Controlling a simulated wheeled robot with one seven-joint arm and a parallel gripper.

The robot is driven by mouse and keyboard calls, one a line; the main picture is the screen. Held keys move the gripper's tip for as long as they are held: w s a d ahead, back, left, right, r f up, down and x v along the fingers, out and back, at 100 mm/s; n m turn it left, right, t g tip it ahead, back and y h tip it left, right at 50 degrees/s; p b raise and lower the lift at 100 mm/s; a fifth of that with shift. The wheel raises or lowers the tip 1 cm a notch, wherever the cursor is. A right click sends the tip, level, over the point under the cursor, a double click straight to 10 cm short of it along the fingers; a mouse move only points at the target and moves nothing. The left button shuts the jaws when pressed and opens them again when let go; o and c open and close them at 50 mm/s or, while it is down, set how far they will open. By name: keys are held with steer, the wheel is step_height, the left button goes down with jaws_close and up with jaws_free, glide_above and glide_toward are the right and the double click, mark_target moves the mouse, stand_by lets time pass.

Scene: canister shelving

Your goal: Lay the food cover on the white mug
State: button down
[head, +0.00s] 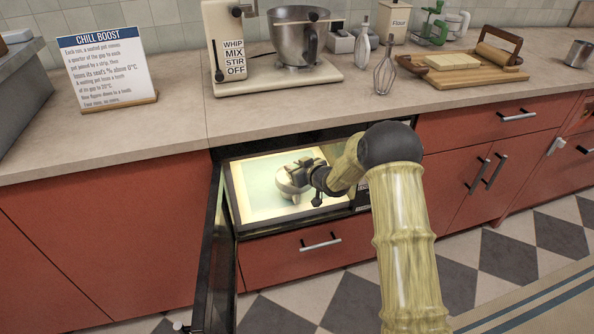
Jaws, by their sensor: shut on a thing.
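My gripper (302,174) reaches into a lit, open-fronted compartment under the counter. It is shut on a pale, rounded thing that looks like the food cover (287,184), held tilted at the gripper's left side. A small pale part (296,198) shows just below it. It may be the white mug, but it is too small and too covered to tell. I cannot tell whether the cover touches anything beneath it.
The compartment (249,213) has a bright back and a dark frame; its dark door (213,255) hangs open at the left. Red drawers and cupboards surround it. On the counter stand a sign (108,65), a stand mixer (297,40), a whisk (385,72) and a wooden board (470,75).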

steer(key=shift+w+a+p, duration=0.3)
steer(key=shift+w, duration=0.55)
steer(key=shift+w+a+p, duration=0.25)
steer(key=shift+w+p, duration=0.1)
steer(key=shift+w, duration=0.55)
steer(key=shift+w+a+p, duration=0.3)
steer(key=shift+w, duration=0.55)
steer(key=shift+s+f+b, duration=0.1)
steer(key=shift+f+b, duration=0.3)
steer(key=shift+f, duration=0.2)
steer(key=shift+f, duration=0.25)
steer(key=c, duration=1.1)
jaws_free()
steer(key=p+v, duration=0.2)
steer(key=v, duration=1.5)
steer(key=shift+s+d, duration=0.15)
steer(key=shift+d, duration=0.05)
